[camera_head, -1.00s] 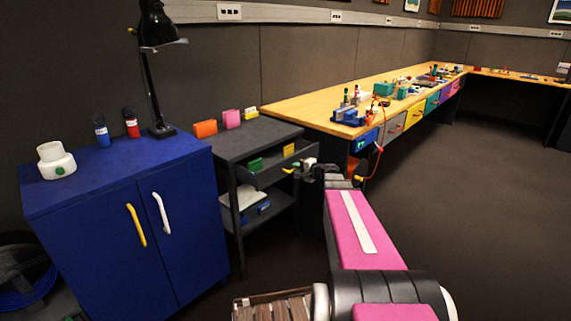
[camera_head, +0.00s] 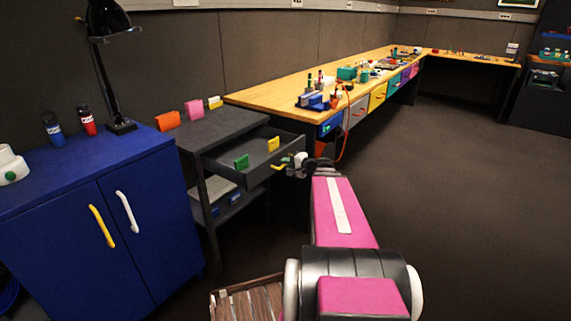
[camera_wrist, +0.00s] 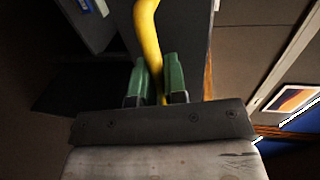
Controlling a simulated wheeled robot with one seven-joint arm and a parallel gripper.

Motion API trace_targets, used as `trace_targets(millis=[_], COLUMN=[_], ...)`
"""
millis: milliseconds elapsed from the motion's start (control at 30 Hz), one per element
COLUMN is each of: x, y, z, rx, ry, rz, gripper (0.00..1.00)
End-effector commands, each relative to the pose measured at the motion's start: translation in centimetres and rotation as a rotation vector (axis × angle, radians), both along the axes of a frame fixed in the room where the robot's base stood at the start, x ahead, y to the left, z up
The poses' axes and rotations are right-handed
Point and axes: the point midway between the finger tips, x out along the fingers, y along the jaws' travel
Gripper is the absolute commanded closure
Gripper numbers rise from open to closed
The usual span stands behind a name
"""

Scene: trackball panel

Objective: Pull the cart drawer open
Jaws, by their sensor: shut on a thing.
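The grey cart (camera_head: 208,194) stands between the blue cabinet and the long bench. Its drawer (camera_head: 232,173) sticks out toward the front right, and a green block (camera_head: 241,161) and a yellow block (camera_head: 273,144) show inside it. The yellow drawer handle (camera_head: 279,167) is on the drawer's front. In the wrist view the yellow handle (camera_wrist: 147,35) runs down between the two green fingers. My gripper (camera_wrist: 156,85) is shut on it. In the head view my gripper (camera_head: 289,168) is small and partly hidden by my wrist.
The blue cabinet (camera_head: 150,245) with a yellow and a white handle stands left of the cart. The wooden bench (camera_head: 270,98) with coloured drawers and an orange cord (camera_head: 345,135) is behind and right of my arm. Open floor (camera_head: 450,200) lies to the right.

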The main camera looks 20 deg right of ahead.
Motion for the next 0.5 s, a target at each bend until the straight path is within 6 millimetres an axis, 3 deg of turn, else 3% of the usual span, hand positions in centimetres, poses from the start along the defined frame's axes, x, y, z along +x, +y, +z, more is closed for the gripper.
trace_targets(millis=[100, 133, 200, 500], x=[0.03, 0.03, 0.04, -0.05], y=[0.01, 0.01, 0.02, -0.05], z=[-0.04, -0.04, -0.04, 0.01], rx=[-0.001, -0.001, 0.0, 0.0], ry=[0.0, 0.0, 0.001, 0.0], rz=[0.001, 0.001, 0.001, 0.0], gripper=[1.0, 0.84, 0.63, 0.63])
